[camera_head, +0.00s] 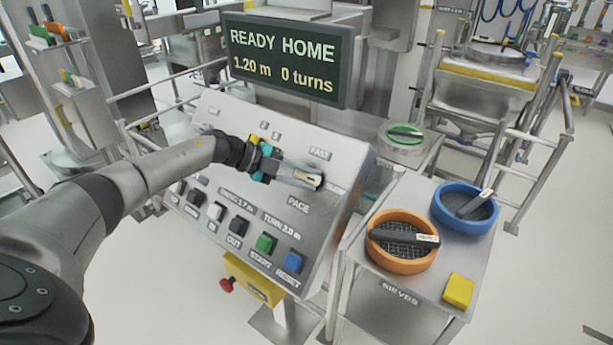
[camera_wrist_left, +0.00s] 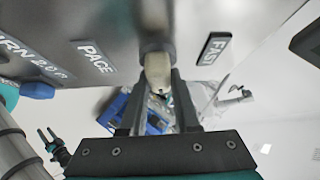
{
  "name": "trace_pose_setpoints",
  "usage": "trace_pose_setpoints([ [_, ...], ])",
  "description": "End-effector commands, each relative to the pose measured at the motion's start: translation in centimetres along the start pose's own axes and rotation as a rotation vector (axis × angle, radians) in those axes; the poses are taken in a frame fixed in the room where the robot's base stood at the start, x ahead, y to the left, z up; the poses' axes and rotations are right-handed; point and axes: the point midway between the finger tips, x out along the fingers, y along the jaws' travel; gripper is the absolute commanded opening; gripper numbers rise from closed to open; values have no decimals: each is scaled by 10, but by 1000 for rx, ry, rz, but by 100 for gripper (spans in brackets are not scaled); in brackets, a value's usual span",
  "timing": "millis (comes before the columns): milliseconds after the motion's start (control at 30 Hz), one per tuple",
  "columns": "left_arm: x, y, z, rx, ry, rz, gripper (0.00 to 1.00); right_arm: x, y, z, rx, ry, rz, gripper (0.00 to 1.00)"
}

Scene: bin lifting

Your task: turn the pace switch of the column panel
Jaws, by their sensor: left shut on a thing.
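The pace switch (camera_head: 314,181) is a dark knob with a pale lever on the sloped column panel (camera_head: 215,131), between the labels FAST and PACE. My left gripper (camera_head: 300,178) reaches across the panel from the left and is shut on the switch's pale lever. In the left wrist view the pale lever (camera_wrist_left: 157,72) sits between the two dark fingers (camera_wrist_left: 158,100), with the PACE label on the left and the FAST label on the right. The fingers partly hide the lever in the head view.
Push buttons, including green START (camera_head: 266,242) and blue RESET (camera_head: 293,262), line the panel's lower edge. A display (camera_head: 290,58) above reads READY HOME, 1.20 m, 0 turns. A side table holds an orange sieve (camera_head: 400,262), a blue sieve (camera_head: 440,212) and a yellow block (camera_head: 458,290).

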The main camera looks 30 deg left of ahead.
Motion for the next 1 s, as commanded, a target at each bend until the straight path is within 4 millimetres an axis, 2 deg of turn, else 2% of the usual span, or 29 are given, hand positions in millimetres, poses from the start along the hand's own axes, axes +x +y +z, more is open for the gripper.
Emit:
trace_pose_setpoints([
  [667,0,1,1,50,-3,42,0,0,1,0,0,0,1,50],
  [700,0,1,1,50,-3,42,32,0,1,0,0,0,1,50],
  [933,0,1,0,49,-1,41,58,0,1,0,1,0,1,50],
  [1000,0,1,0,48,-1,41,60,0,1,0,1,0,1,50],
])
